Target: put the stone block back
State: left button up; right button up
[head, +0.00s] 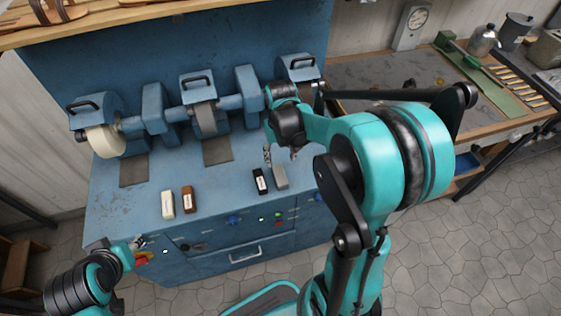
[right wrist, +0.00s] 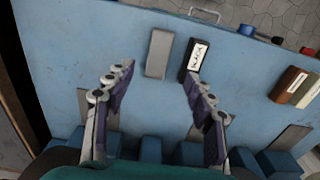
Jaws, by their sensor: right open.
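The grey stone block (head: 280,177) lies on the blue bench top near its front edge, to the right of a black block with a white label (head: 260,181). In the right wrist view the stone block (right wrist: 159,54) lies just beyond my fingertips, roughly in line with the gap between them. My right gripper (head: 280,156) is open and empty, close behind the block; its fingers (right wrist: 158,74) show spread apart in the wrist view. My left gripper (head: 138,246) is at the bench's front left corner, small and partly hidden, so its jaws are unclear.
A cream block (head: 168,204) and a brown block (head: 188,199) lie farther left on the blue bench (head: 130,225). Grinding wheels and their blue housings (head: 200,95) stand along the back. Control knobs (head: 235,220) and a handle (head: 245,253) are on the front face.

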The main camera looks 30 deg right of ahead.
jog(key=s+a+r+n+t, duration=0.2)
jog(key=s+a+r+t, duration=0.5)
jog(key=s+a+r, duration=0.2)
jog(key=shift+s+a+n, duration=0.3)
jog(key=shift+s+a, duration=0.1)
jog(key=shift+a, duration=0.25)
jog(key=shift+f, duration=0.1)
notch_tip(320, 180, down, 4)
jog(key=b, duration=0.3)
jog(key=shift+r+b, duration=0.2)
jog(key=shift+b, duration=0.15)
